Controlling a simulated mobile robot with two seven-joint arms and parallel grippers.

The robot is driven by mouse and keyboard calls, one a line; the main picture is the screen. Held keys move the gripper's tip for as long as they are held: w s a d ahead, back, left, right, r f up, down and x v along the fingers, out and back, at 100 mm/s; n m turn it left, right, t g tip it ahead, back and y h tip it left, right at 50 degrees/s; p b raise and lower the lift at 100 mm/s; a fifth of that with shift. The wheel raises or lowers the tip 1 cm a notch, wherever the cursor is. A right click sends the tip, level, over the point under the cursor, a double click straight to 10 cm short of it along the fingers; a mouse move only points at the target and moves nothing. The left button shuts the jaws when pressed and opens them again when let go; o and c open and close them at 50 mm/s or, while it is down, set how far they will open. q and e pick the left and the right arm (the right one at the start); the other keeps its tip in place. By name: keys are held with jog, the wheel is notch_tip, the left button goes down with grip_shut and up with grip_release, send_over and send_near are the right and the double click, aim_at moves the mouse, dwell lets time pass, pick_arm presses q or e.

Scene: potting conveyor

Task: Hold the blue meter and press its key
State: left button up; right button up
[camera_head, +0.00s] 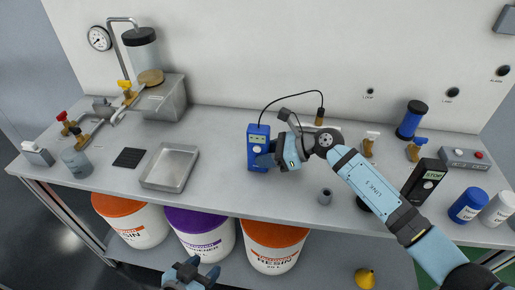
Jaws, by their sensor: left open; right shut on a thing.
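The blue meter (257,133) is upright near the middle of the bench, with a black cable looping from its top to a probe on the right. My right gripper (269,158) reaches in from the right and is shut on the meter's right side, hiding part of its lower body. I cannot tell whether the meter touches the bench. Its key is too small to make out. My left gripper (190,272) is open and empty at the bottom edge of the picture, below and in front of the bench, well apart from the meter.
A metal tray (168,168) and black mat (129,157) lie left of the meter. Resin buckets (274,247) sit below the bench. Bench between tray and meter is clear.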

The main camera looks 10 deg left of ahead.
pick_arm(q)
jog(key=shift+c, duration=0.4)
grip_shut()
dwell(1.4)
